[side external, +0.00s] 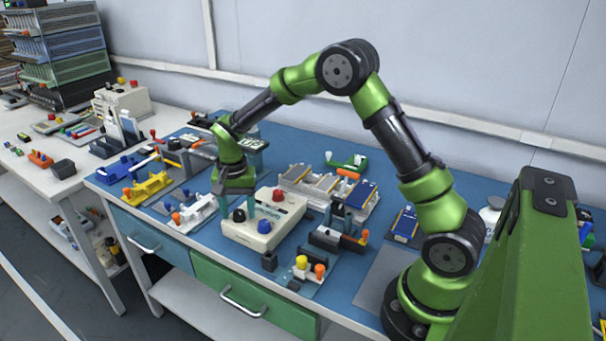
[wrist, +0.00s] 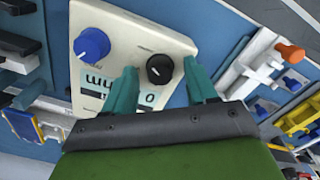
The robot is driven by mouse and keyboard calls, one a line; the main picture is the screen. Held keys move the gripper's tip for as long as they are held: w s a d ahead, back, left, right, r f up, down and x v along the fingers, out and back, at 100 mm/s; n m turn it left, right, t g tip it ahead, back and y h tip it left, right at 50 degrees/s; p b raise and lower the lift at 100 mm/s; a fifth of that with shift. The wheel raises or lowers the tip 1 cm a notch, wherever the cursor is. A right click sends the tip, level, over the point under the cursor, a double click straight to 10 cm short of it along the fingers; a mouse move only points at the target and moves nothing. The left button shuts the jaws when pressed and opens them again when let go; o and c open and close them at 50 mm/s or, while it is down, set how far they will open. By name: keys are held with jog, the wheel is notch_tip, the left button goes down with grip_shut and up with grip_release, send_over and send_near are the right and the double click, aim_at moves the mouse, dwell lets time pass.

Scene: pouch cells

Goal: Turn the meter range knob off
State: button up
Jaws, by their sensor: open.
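The meter (side external: 247,234) is a cream box on the blue bench top, with a black knob (side external: 239,215), a blue knob (side external: 264,226) and a red knob (side external: 277,195) on it. In the wrist view, the black knob (wrist: 159,69) has a light pointer mark, and the blue knob (wrist: 93,44) lies to its left. Which one is the range knob I cannot read. My gripper (side external: 237,203) is open, pointing down over the meter. In the wrist view its teal fingers (wrist: 161,68) stand on either side of the black knob, with gaps visible.
A white fixture with an orange knob (side external: 176,218) stands left of the meter. Battery trays (side external: 318,183) lie behind it. A small fixture with yellow and orange knobs (side external: 302,262) sits at the bench's front edge, right of the meter.

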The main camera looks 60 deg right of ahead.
jog(key=c, duration=1.1)
jog(key=shift+o, duration=0.2)
jog(key=shift+n, duration=0.4)
jog(key=n, duration=0.4)
jog(key=shift+n, duration=0.4)
jog(key=n, duration=1.2)
jog(key=shift+r+n, duration=0.1)
jog(key=shift+n, duration=0.3)
jog(key=n, duration=0.5)
jog(key=shift+n, duration=0.4)
